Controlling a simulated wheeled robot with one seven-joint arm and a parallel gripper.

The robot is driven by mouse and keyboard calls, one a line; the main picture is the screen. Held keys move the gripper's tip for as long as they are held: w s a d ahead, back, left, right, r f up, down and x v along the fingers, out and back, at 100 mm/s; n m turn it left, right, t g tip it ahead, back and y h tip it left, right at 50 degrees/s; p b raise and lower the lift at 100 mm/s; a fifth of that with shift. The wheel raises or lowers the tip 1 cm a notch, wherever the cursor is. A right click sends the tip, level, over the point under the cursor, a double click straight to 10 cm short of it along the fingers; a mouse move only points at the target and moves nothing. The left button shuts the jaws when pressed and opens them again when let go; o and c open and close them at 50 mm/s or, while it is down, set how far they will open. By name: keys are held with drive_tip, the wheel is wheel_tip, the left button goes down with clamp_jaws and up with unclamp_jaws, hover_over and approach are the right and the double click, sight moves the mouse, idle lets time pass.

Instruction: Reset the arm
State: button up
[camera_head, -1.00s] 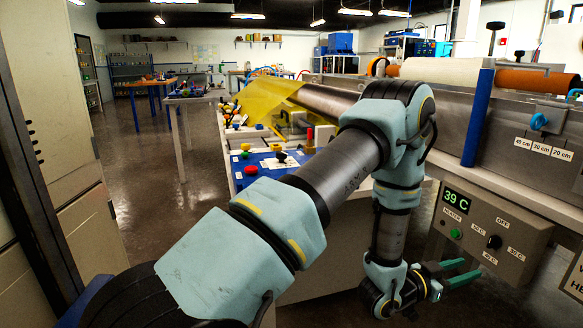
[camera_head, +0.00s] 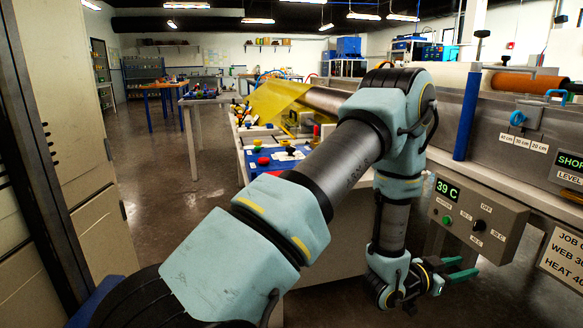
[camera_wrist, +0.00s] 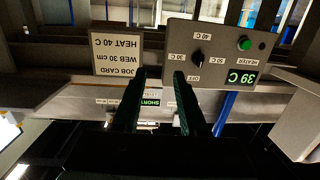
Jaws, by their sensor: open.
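My gripper (camera_head: 462,268) hangs low at the right in the head view, its green fingers open and apart with nothing between them. It is below the grey heater panel (camera_head: 493,226) and does not touch it there. In the wrist view the fingers of my gripper (camera_wrist: 161,76) also stand apart, and the picture is upside down. The heater panel (camera_wrist: 222,32) shows there with its dial, green button and 39 C display. My arm is bent, with the forearm hanging down.
The steel resin bath (camera_head: 545,150) runs along the right, with a blue post (camera_head: 467,115) on its front. A job card (camera_head: 565,258) is at the lower right. A blue panel with coloured knobs (camera_head: 283,161) lies behind my arm. Open floor (camera_head: 160,200) is at the left.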

drive_tip(key=w+a+r+n+t+y, duration=0.1)
drive_tip(key=w+a+r+n+y, duration=0.15)
drive_tip(key=w+a+y, duration=0.6)
drive_tip(key=w+a+r+n+t+y, duration=0.1)
drive_tip(key=w+a+r+n+y, duration=0.3)
drive_tip(key=a, duration=0.9)
drive_tip(key=s+a+n, duration=0.2)
drive_tip(key=a, duration=0.9)
drive_tip(key=s+a+r+n+g+y, duration=0.2)
drive_tip(key=s+a+g, duration=0.1)
drive_tip(key=s+a, duration=0.35)
drive_tip(key=s+a+r+n+g+y, duration=0.2)
drive_tip(key=s+a+n, duration=0.1)
drive_tip(key=s+a, duration=0.3)
wheel_tip(320, 180, up, 16)
drive_tip(key=a+p, duration=0.1)
drive_tip(key=p, duration=1.5)
drive_tip(key=shift+s+r+g, duration=0.15)
drive_tip(key=shift+g, duration=0.15)
drive_tip(key=shift+a+h, duration=0.1)
drive_tip(key=shift+h, duration=0.15)
